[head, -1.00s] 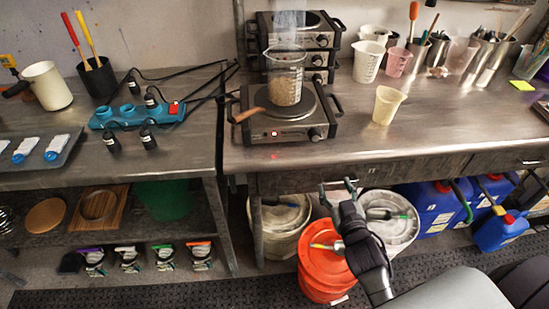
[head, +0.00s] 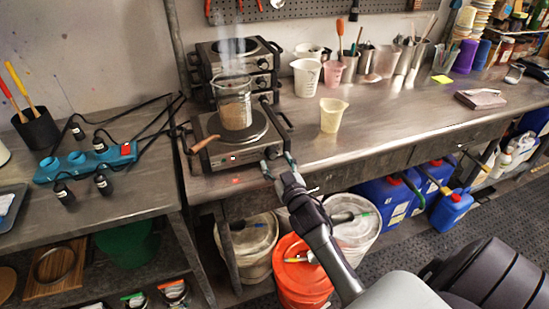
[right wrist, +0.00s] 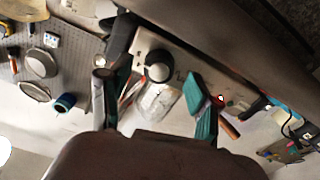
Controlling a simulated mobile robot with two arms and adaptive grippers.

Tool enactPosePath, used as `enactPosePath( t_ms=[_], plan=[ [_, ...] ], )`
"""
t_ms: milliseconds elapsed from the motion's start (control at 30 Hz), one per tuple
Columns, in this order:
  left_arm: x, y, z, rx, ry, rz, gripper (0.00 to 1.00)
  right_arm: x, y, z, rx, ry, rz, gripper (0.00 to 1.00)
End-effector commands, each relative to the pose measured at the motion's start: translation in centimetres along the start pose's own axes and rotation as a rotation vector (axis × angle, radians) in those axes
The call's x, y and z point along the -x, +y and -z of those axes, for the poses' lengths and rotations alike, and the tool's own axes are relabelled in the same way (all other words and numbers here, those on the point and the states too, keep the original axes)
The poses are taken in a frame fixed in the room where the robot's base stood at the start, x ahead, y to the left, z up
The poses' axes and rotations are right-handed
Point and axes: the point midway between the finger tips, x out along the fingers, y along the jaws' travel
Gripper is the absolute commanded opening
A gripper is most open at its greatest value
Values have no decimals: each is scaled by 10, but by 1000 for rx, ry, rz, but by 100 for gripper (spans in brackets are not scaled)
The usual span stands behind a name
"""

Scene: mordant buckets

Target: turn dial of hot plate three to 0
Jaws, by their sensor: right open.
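The front hot plate (head: 215,155) stands near the table edge with a glass beaker (head: 235,108) of brown contents on it, steam rising. Its red light (right wrist: 220,98) is lit in the right wrist view. Its black round dial (right wrist: 158,68) faces the right wrist camera between my spread fingers, with a gap on both sides. No number on the hot plate or the dial's setting is readable. My right gripper (head: 278,161) is open and empty just in front of the plate's front right corner; it also shows in the right wrist view (right wrist: 151,88). My left gripper is out of view.
More hot plates (head: 262,64) are stacked behind. A wooden handle (head: 204,144) juts left from the front plate. A yellowish beaker (head: 332,115) stands to the right, with bare tabletop around it. Buckets (head: 298,265) and blue canisters (head: 385,198) sit below the table edge.

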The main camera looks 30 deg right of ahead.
Motion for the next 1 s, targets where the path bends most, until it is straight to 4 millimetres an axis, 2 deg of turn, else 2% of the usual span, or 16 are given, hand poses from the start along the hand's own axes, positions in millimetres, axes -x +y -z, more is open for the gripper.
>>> enactPosePath(
  t_ms=[100,200,500,867,1000],
  plan=[
    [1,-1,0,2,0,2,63,-13,0,0,-1,1,0,63],
    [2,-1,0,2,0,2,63,-18,0,0,0,0,1,63],
    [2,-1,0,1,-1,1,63,-20,0,0,0,0,1,63],
    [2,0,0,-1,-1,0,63,-20,0,0,0,0,1,3],
    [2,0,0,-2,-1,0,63,-20,0,0,4,0,1,3]
  ],
)
